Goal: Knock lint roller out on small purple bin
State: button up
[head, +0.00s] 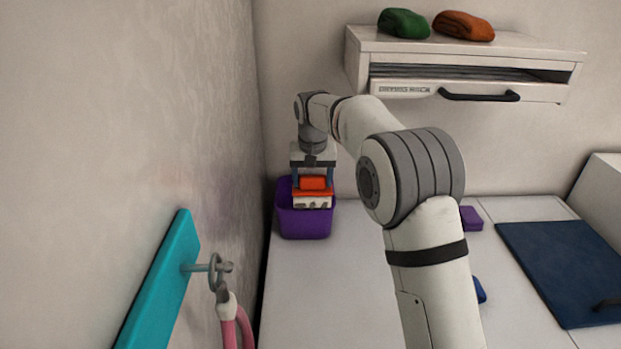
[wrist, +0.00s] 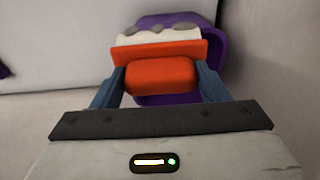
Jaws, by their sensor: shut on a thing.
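The lint roller (head: 313,190) has an orange-red body and a pale section with grey spots along one side. My gripper (head: 312,182) is shut on it. In the wrist view, the blue fingers of my gripper (wrist: 160,80) hold the orange body of the lint roller (wrist: 160,75) between them. The small purple bin (head: 304,223) stands on the white counter in the left corner. The lint roller is at the bin's rim in the head view, covering part of its opening. The purple bin (wrist: 212,50) shows behind the roller in the wrist view. Whether they touch cannot be told.
A white wall shelf (head: 470,50) with a drawer holds a green towel (head: 404,23) and an orange towel (head: 463,25). A teal board (head: 160,285) with a hook and pink loop is at left. A dark blue mat (head: 570,265) lies right. A purple block (head: 470,217) sits mid-counter.

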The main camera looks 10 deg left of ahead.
jog(key=shift+f, duration=0.6)
dwell(1.1)
jog(key=shift+r, duration=0.1)
jog(key=shift+r+p, duration=0.5)
jog(key=shift+r, duration=0.25)
jog(key=shift+f+b, duration=0.35)
jog(key=shift+f, duration=0.45)
dwell(1.2)
jog(key=shift+r, duration=0.1)
jog(key=shift+r+p, duration=2.45)
jog(key=shift+r, duration=0.55)
jog(key=shift+f, duration=0.1)
